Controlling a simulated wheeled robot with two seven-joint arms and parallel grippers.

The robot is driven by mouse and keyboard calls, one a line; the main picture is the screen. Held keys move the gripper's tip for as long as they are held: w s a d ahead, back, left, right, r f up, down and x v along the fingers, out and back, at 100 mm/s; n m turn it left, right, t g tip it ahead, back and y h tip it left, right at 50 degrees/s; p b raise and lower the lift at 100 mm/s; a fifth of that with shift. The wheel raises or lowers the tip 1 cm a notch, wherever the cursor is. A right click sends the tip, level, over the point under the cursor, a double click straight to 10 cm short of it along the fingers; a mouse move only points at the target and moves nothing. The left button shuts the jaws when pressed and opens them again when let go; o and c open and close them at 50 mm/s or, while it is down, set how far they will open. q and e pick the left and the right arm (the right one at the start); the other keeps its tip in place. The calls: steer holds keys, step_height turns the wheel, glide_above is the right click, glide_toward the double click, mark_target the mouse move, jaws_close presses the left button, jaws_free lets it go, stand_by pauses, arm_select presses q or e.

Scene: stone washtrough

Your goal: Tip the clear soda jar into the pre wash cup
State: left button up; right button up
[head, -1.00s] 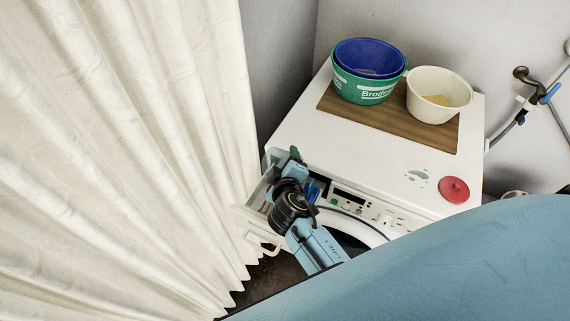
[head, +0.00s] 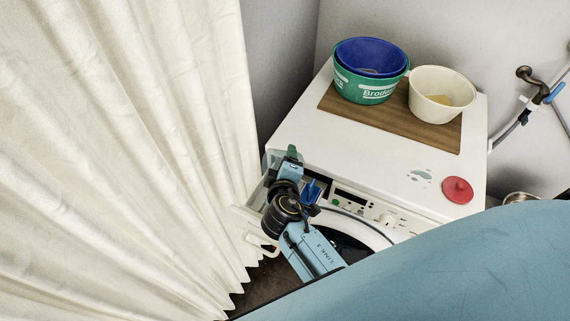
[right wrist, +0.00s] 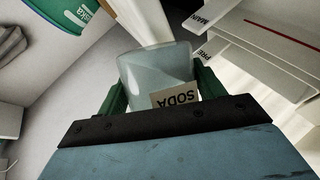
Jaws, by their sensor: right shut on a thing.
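The clear soda jar (right wrist: 155,72) is between the green fingers of my right gripper (right wrist: 163,85), which is shut on it. Its pale label reads SODA, upside down in the right wrist view. In the head view my right gripper (head: 290,158) is over the open detergent drawer (head: 254,222); the jar is not clearly seen there. Labels reading PRE (right wrist: 206,50) and MAIN (right wrist: 204,16) show right of the jar in the right wrist view, apart from it. The inside of the pre wash cup is not clearly visible. My left gripper is not in view.
The white washing machine (head: 345,148) carries a wooden board (head: 432,134), a green tub (head: 364,90) with a blue bowl (head: 371,52) in it, a cream bowl (head: 441,92) and a red lid (head: 457,190). A cream curtain (head: 130,150) hangs close left of the drawer.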

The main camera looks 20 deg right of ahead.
steer(key=shift+a+f+n+h+b, duration=0.15)
steer(key=shift+n+h+b, duration=0.15)
steer(key=shift+b, duration=0.15)
steer(key=shift+n, duration=0.3)
steer(key=shift+b, duration=0.3)
steer(key=shift+a+f+n+h+b, duration=0.1)
steer(key=shift+f+n+h+b, duration=0.05)
steer(key=shift+n+h+b, duration=0.3)
steer(key=shift+w+a+n, duration=0.1)
steer(key=shift+n, duration=0.15)
steer(key=shift+h, duration=0.25)
steer(key=shift+a+r+n+t+h+b, duration=0.3)
steer(key=shift+r+n+t+h+b, duration=0.15)
steer(key=shift+n, duration=0.35)
